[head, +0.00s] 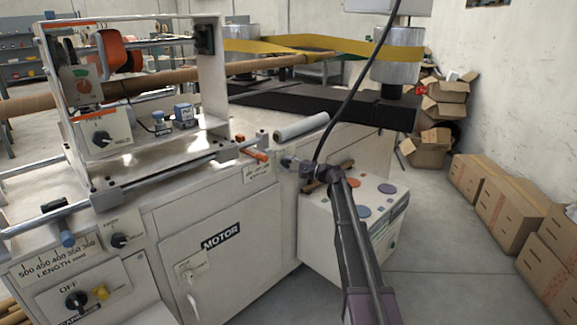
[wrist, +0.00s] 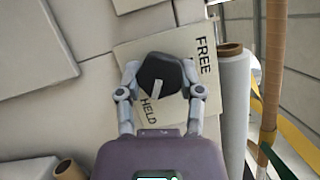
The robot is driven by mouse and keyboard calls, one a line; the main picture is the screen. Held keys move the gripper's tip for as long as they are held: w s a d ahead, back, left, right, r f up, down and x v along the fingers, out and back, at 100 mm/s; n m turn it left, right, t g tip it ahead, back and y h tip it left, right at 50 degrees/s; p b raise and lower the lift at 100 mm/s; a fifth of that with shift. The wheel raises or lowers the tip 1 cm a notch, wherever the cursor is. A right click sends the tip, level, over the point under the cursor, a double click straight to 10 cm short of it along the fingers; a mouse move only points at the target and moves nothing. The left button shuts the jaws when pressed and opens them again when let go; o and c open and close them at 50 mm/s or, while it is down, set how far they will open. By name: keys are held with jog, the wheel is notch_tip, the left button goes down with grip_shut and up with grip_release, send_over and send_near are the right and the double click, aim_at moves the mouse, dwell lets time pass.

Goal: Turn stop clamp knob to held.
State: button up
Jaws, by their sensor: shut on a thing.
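The stop clamp knob (wrist: 158,72) is black with a pale pointer line and shows in the wrist view. It sits on a light plate (wrist: 128,52) lettered FREE at the upper right and HELD below. The pointer line slants down from the knob's middle toward the HELD lettering. My gripper (wrist: 161,70) has a finger on each side of the knob and is shut on it. In the head view my gripper (head: 291,163) is at the machine's front upper edge. The knob cannot be made out there.
A pale roll (head: 301,126) lies on the machine just behind my gripper. An orange-handled part (head: 254,154) is to its left. A white box with coloured discs (head: 362,211) stands below. Cardboard boxes (head: 500,205) line the right wall, with clear floor before them.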

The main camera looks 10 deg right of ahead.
jog(key=shift+w+d, duration=0.1)
jog(key=shift+w, duration=0.05)
jog(key=o, duration=1.1)
jog(key=shift+o, duration=0.2)
jog(key=shift+s, duration=0.2)
